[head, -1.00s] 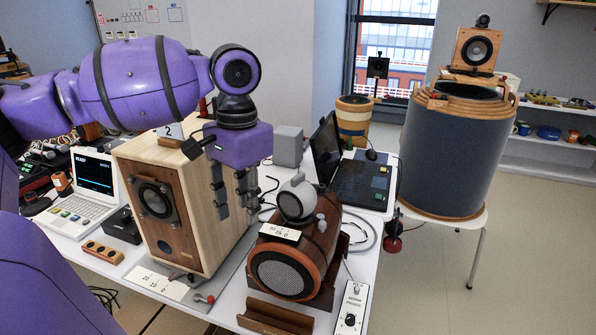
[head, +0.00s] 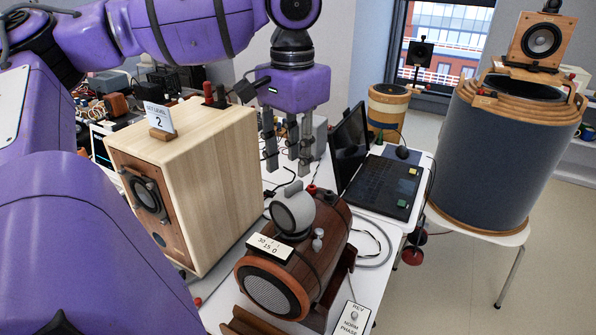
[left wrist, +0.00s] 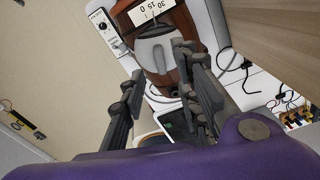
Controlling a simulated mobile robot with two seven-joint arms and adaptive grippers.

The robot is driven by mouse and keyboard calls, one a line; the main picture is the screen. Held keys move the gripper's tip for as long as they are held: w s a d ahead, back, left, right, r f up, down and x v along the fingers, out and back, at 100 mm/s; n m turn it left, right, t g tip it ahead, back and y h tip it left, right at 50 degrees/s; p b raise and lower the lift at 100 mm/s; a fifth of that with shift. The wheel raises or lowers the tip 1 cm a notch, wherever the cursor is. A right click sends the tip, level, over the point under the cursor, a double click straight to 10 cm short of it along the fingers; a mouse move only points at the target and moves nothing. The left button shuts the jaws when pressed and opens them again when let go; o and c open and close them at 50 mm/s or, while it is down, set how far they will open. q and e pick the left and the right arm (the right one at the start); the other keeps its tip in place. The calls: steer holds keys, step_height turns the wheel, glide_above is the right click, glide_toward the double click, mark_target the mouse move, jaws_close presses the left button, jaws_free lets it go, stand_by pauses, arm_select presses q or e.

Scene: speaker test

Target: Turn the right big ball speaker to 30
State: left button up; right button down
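The grey ball speaker (head: 294,212) sits on top of a brown barrel-shaped speaker (head: 315,237). A white scale card (head: 269,247) marked 30, 15 and 0 lies at its front; which mark the ball points to I cannot tell. My left gripper (head: 287,160) hangs fingers down, above and behind the ball, apart from it, open and empty. In the left wrist view the ball (left wrist: 157,48) shows beyond the gap between the spread fingers (left wrist: 160,65), with the card (left wrist: 151,11) past it. My right gripper is in neither current view.
A tall wooden box speaker (head: 205,190) with a card reading 2 (head: 158,117) stands left of the ball. An open laptop (head: 372,180) lies to the right behind. A switch plate (head: 353,318) is at the front. A large drum-shaped speaker (head: 505,150) stands at right.

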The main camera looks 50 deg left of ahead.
mark_target(293, 185)
arm_select(q)
step_height(293, 185, down, 6)
steer(key=shift+r, duration=0.25)
jaws_close()
